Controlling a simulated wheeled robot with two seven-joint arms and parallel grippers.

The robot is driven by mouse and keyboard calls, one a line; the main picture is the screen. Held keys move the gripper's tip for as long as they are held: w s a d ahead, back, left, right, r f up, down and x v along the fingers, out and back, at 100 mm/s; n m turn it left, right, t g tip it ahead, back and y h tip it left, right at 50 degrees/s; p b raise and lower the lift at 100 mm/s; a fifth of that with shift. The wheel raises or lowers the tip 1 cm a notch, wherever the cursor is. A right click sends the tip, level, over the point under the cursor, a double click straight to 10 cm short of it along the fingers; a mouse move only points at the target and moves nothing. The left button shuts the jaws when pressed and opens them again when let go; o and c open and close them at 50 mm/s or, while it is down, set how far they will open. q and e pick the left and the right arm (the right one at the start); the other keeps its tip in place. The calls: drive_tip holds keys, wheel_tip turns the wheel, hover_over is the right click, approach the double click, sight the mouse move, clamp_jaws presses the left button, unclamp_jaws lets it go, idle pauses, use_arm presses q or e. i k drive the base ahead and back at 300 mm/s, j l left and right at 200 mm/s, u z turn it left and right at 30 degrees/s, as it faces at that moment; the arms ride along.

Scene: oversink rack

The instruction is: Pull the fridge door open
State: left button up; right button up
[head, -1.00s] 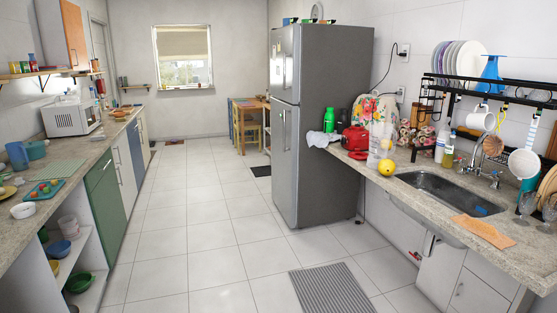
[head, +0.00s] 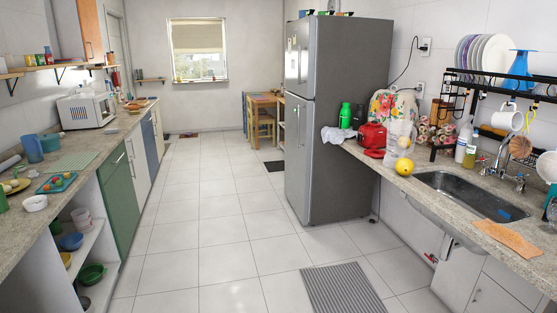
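The grey fridge (head: 345,125) stands to the right of the middle in the head view, beyond the right counter. Its door side faces left, toward the aisle, and I see it at a steep angle. The upper door (head: 299,60) and the taller lower door (head: 298,150) both look shut. Vertical handles show on the doors, the lower one (head: 299,125) near the top of its door. Neither of my grippers shows in the view.
A long counter (head: 97,165) with a microwave runs along the left. A striped mat (head: 342,290) lies on the floor. The tiled aisle (head: 210,220) is clear.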

sight(299, 110)
drive_tip(key=i, duration=2.95)
drive_tip(key=i+l+u, duration=0.1)
drive_tip(key=i, duration=1.35)
